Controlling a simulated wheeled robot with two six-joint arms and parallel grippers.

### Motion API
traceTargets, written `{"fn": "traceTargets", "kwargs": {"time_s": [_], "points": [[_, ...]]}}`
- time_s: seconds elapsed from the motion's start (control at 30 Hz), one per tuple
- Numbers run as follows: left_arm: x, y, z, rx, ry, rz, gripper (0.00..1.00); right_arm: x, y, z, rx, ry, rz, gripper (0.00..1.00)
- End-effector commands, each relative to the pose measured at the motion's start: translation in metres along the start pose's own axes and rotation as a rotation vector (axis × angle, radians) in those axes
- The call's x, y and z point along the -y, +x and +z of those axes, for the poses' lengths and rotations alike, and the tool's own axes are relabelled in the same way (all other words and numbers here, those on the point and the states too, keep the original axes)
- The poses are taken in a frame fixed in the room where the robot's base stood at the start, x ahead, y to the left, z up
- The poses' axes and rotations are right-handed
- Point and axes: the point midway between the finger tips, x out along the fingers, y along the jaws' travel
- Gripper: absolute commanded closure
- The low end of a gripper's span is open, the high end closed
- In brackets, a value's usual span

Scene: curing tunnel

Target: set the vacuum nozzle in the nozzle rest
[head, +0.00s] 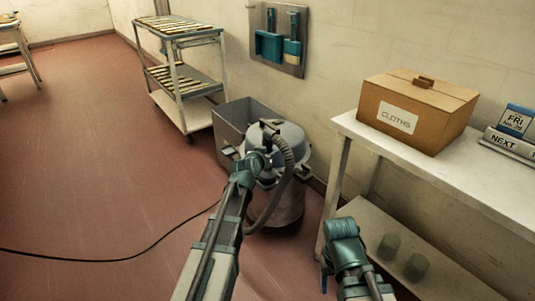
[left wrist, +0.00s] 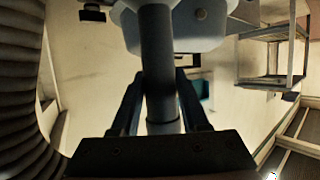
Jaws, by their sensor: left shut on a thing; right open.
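My left gripper (head: 260,163) is in front of the grey vacuum (head: 284,211), near its upper part. In the left wrist view its two fingers (left wrist: 158,98) are shut on a dark grey tube, the vacuum nozzle (left wrist: 158,60). The tube meets or passes in front of a wide pale grey part (left wrist: 200,15) with a round stud; I cannot tell whether they touch or whether that part is the nozzle rest. The ribbed hose (left wrist: 22,100) curves along the left. My right gripper (head: 343,230) is open and empty beside the bench; its fingertips are hard to see.
A grey bin (head: 231,128) stands behind the vacuum. A shelf trolley (head: 183,75) is further back. At right, a white bench (head: 350,125) carries a cloths box (head: 425,105). A black cable (head: 90,260) crosses the open red floor at left.

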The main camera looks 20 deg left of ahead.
Motion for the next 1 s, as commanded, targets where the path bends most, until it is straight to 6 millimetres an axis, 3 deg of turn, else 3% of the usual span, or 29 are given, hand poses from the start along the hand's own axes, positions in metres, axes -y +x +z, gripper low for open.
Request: {"fn": "traceTargets", "kwargs": {"time_s": [1.0], "points": [[0.0001, 0.0024, 0.0055, -0.001, 0.000, 0.000, 1.00, 0.0006, 0.0061, -0.0004, 0.000, 0.000, 0.000, 0.38]]}}
